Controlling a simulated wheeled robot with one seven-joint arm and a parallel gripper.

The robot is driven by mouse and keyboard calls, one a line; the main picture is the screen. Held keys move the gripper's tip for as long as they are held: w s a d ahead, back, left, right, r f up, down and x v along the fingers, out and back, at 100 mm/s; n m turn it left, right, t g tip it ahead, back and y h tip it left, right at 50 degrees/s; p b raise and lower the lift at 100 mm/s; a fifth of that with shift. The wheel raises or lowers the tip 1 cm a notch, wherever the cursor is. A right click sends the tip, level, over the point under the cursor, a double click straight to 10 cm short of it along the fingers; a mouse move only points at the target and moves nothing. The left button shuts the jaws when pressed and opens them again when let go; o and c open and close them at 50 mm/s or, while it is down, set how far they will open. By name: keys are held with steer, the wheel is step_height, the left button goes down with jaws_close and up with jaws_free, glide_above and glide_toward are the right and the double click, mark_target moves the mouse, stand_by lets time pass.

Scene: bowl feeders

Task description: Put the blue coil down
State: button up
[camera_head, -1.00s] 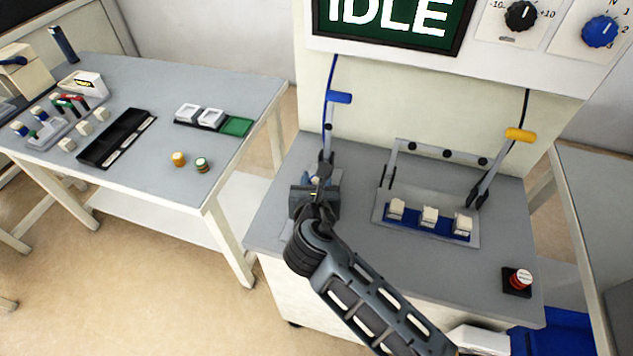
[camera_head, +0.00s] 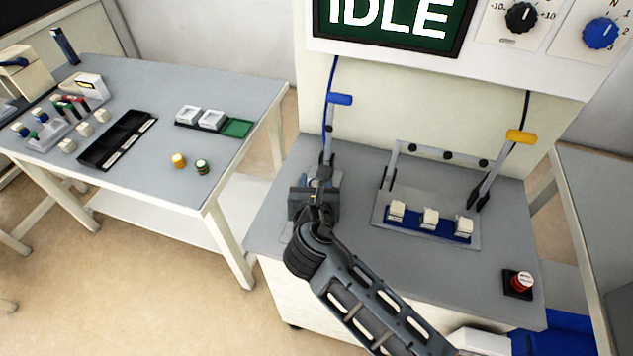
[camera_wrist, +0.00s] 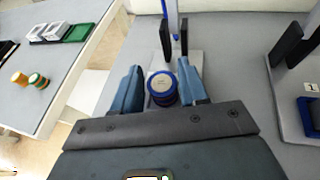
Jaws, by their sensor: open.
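The blue coil (camera_wrist: 162,86), a short round spool with a pale top, stands upright between the two blue fingers of my gripper (camera_wrist: 161,86) in the wrist view. The fingers are open, one on each side of the coil; whether either touches it I cannot tell. The coil is over a grey plate (camera_wrist: 188,66) at the foot of the left stand with the blue handle (camera_head: 339,99). In the head view my gripper (camera_head: 317,185) is at this stand and hides the coil.
Right of the gripper is a fixture with several white blocks in a blue tray (camera_head: 456,237) and a yellow-handled lever (camera_head: 520,137). A red button (camera_head: 521,281) is at the front right. The left table (camera_head: 195,82) holds yellow (camera_head: 178,160) and green (camera_head: 202,167) coils.

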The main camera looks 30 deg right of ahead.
steer(key=v, duration=1.2)
steer(key=shift+s+d+f, duration=0.15)
steer(key=shift+f, duration=0.05)
